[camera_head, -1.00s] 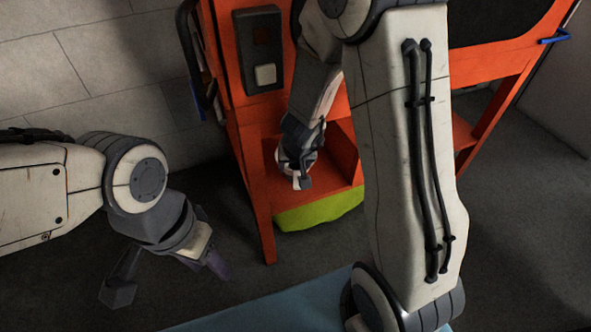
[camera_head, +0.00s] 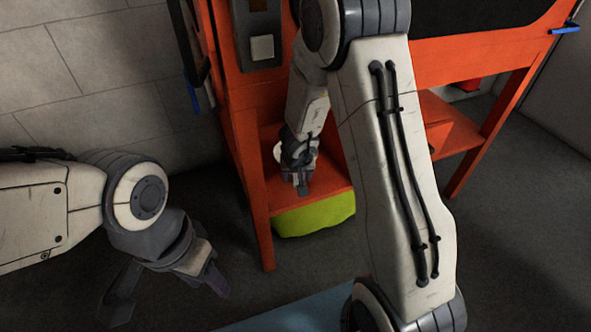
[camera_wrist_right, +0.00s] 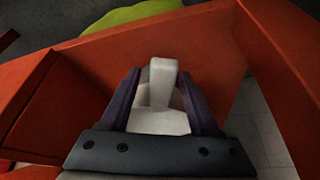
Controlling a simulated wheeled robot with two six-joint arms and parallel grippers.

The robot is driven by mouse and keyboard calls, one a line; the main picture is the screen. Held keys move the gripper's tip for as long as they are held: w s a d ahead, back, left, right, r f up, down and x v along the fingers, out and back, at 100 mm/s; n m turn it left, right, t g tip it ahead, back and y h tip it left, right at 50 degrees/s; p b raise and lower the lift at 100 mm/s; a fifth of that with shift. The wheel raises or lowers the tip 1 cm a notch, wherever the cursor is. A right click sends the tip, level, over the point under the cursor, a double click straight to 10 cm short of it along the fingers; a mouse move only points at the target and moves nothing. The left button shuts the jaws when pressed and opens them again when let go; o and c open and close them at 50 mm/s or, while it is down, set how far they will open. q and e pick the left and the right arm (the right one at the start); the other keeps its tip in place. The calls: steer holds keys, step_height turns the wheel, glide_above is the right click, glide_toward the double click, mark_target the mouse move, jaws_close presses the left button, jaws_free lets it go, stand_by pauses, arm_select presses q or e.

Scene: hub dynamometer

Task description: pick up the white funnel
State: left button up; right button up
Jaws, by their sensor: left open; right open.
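The white funnel (camera_wrist_right: 162,88) shows in the right wrist view between the two fingers of my right gripper (camera_wrist_right: 165,90). Its narrow spout points away from the palm and its wider part is nearer the palm, partly cut off by the gripper body. The fingers are open on either side of it; whether they touch it I cannot tell. In the head view my right gripper (camera_head: 298,180) is over the orange shelf (camera_head: 322,197), with a small white edge of the funnel (camera_head: 277,152) beside it. My left gripper (camera_head: 170,290) is open and empty, low over the floor.
The shelf belongs to an orange frame (camera_head: 246,150) with upright side walls close around my right gripper. A green object (camera_head: 315,215) lies below the shelf's front edge. A blue surface (camera_head: 300,310) is at the bottom. Dark floor is clear at right.

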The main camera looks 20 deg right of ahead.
steer(key=shift+w+d+f, duration=0.1)
steer(key=shift+w+f, duration=0.15)
steer(key=shift+f, duration=0.3)
jaws_close()
steer(key=shift+r, duration=0.15)
